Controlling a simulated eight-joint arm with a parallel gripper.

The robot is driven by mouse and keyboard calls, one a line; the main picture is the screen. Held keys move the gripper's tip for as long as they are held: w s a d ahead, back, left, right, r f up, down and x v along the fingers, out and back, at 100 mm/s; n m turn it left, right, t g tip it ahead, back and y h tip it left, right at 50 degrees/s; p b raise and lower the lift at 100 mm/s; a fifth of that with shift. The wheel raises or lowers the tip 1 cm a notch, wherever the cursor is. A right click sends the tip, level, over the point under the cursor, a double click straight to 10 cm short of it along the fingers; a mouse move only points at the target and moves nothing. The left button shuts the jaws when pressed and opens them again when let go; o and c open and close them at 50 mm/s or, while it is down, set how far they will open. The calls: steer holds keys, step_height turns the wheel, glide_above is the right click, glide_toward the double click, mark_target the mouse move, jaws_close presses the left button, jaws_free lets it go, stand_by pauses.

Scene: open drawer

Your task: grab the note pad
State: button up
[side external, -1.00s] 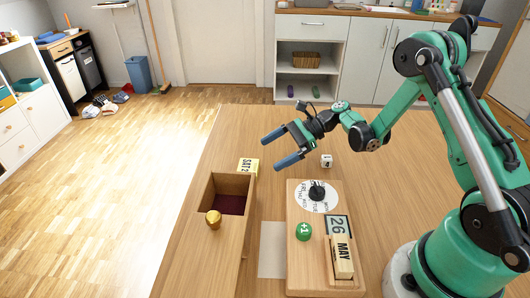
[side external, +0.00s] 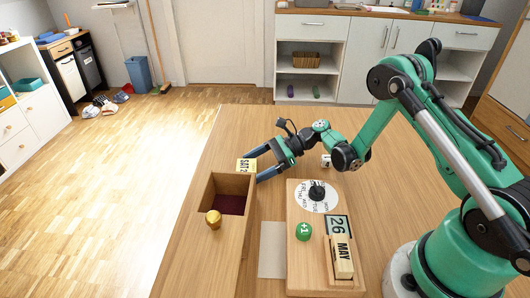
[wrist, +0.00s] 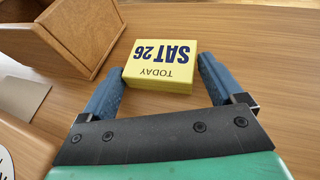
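The note pad is a yellow block reading "TODAY SAT 26". It lies on the table behind the wooden drawer box in the side external view (side external: 247,165), and at the centre of the wrist view (wrist: 158,72). My gripper (side external: 260,167) is low beside it, with its blue fingers pointing at it. In the wrist view my gripper (wrist: 163,75) is open, with one fingertip near each end of the pad. The pad lies between and just beyond the tips. I cannot tell whether either finger touches it.
The open-topped wooden drawer box (side external: 247,184) with a gold knob (side external: 213,217) stands close to the pad. A wooden calendar board (side external: 309,262) with a dial (side external: 317,196) lies to the right. A white die (side external: 325,161) sits behind the board. A pale sheet (side external: 272,250) lies between box and board.

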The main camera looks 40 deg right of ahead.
steer(key=c, duration=0.6)
steer(key=shift+r, duration=0.1)
